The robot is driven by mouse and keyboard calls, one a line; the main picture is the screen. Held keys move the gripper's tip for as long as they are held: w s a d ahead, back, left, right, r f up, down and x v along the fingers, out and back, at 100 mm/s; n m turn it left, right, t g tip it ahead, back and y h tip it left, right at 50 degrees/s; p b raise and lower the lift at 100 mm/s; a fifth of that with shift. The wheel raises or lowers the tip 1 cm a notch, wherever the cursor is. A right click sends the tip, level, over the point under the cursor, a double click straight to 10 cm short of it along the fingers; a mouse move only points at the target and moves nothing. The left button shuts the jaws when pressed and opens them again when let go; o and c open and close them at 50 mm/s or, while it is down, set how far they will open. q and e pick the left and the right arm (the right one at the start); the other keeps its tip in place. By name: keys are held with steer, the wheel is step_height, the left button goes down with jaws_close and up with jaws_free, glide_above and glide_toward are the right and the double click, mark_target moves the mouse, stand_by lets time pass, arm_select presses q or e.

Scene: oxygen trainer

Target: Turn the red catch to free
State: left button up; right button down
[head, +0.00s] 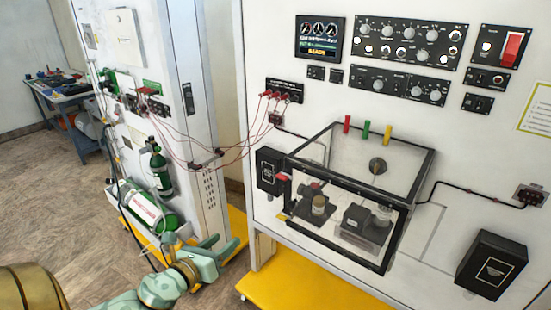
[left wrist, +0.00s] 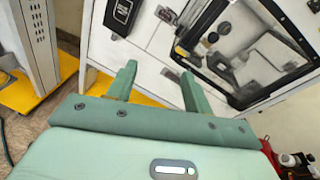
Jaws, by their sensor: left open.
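A clear box with a black frame (head: 411,200) is mounted on the white panel. A small red piece (head: 283,177) sits at its left edge, and a red tab (head: 347,123) stands above its top; I cannot tell which is the catch. A small yellow piece (head: 282,217) is at the lower left corner of the frame. My left gripper (head: 217,243) is open and empty, low and left of the box, apart from it. In the left wrist view its fingers (left wrist: 158,76) are spread before the panel, with the box frame (left wrist: 205,23) to their upper right.
A green tab (head: 366,130) and a yellow tab (head: 387,132) stand beside the red tab. Black boxes (head: 269,171) (head: 491,264) flank the clear box. A yellow base (head: 300,287) juts out below the panel. Floor (head: 60,205) is open at left.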

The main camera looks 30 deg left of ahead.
arm_select(q)
steer(key=d+r+m+t+h+p, duration=0.15)
steer(key=d+r+m, duration=0.3)
steer(key=r, duration=0.65)
steer(key=p, duration=0.3)
glide_toward(280, 178)
steer(key=shift+t+h, duration=0.25)
steer(key=w, duration=0.7)
steer(key=shift+w+d+f, duration=0.1)
steer(key=shift+w+f, duration=0.2)
steer(key=shift+w, duration=0.05)
steer(key=shift+w+f+m, duration=0.1)
steer(key=shift+w+m, duration=0.15)
steer(key=shift+w, duration=0.15)
steer(key=shift+c, duration=0.9)
steer(key=c, duration=0.8)
arm_select(e)
step_height(280, 178, up, 6)
steer(key=shift+f, duration=0.1)
